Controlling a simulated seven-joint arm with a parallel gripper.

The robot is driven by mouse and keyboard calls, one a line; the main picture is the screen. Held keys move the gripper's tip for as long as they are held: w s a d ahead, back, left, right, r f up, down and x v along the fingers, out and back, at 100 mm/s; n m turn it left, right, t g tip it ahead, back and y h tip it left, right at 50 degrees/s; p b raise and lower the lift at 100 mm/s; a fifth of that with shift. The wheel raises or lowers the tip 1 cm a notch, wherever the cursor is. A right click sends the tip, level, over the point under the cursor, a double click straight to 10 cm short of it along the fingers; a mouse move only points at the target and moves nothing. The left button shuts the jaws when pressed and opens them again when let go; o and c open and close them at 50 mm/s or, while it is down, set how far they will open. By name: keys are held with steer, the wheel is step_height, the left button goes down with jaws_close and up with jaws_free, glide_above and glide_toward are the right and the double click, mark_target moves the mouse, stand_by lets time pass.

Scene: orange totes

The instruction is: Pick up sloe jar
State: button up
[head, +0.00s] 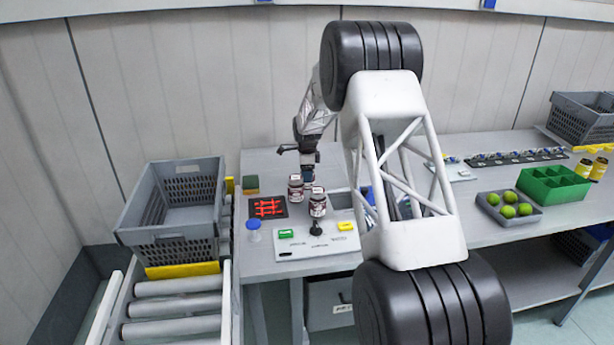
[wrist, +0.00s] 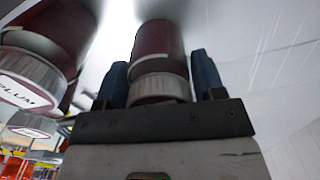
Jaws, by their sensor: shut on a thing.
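My gripper (wrist: 163,72) has its two blue fingers closed on either side of a dark red jar with a pale ribbed lid (wrist: 158,88) in the wrist view. Its label does not show, so I cannot read whether it says sloe. Beside it on the left is a similar jar whose lid reads PLUM (wrist: 35,80), with another pale lid (wrist: 33,125) below. The held jar is mostly hidden there.
A white panel (head: 300,247) with green and yellow blocks lies before the jars. A red-patterned tray (head: 268,208) and a blue-capped container (head: 253,231) are to the left. A grey crate (head: 170,237) stands on rollers. Limes and a green box (head: 553,186) are at right.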

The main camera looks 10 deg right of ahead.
steer(key=shift+r, duration=0.1)
steer(key=shift+r, duration=4.95)
steer(key=shift+s, duration=0.1)
